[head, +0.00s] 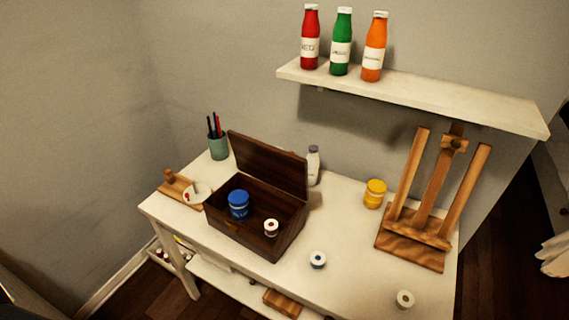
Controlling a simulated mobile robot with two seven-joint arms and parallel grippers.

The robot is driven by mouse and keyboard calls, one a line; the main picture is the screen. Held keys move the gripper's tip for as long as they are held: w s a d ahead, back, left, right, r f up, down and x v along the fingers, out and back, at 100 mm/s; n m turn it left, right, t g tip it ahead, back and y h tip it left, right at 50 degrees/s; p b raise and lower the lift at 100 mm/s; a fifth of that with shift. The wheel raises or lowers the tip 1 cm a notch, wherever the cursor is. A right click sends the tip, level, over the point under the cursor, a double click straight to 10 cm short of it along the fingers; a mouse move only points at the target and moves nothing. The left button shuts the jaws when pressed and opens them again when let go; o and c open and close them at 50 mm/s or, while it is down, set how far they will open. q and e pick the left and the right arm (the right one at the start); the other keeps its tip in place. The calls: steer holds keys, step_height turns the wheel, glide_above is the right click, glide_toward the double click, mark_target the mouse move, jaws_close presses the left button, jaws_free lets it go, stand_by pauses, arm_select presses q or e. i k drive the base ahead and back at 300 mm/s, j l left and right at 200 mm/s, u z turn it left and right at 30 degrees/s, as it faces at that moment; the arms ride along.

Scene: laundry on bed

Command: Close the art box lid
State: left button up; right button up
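The dark wooden art box (240,233) stands on the left half of the white table. Its lid (268,165) is open, standing up along the back edge of the box. Inside the box are a blue paint jar (238,204) and a small white jar with a dark red top (271,228). The front and right walls of the box face me. Neither of my grippers can be made out in the head view.
On the white table (345,275) are a brush cup (218,146), a white bottle (313,165) behind the lid, a yellow jar (375,193), a wooden easel (420,225) and small jars (318,260). A wall shelf (430,98) holds three bottles. The front right tabletop is mostly free.

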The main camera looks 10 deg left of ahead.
mark_target(286, 172)
steer(key=z, duration=0.95)
steer(key=i+l+z, duration=0.35)
steer(key=l, duration=0.15)
steer(key=i+l+z, duration=0.2)
steer(key=l+z, duration=0.15)
steer(key=l, duration=0.15)
steer(key=i+l+z, duration=0.3)
steer(key=i+l+u, duration=0.1)
steer(key=i+u, duration=0.25)
steer(key=i+l+u, duration=0.1)
steer(key=u, duration=0.25)
steer(key=i+l+u, duration=0.3)
steer(key=i+u, duration=0.15)
steer(key=u, duration=0.3)
steer(key=i+l+u, duration=0.1)
steer(key=u, duration=0.35)
steer(key=i+l+u, duration=0.1)
steer(key=u, duration=0.3)
steer(key=i+l+u, duration=0.1)
steer(key=u, duration=0.35)
steer(key=l+u, duration=0.25)
steer(key=u, duration=0.2)
steer(key=i+l+u, duration=0.1)
steer(key=u, duration=0.35)
steer(key=l+u, duration=0.75)
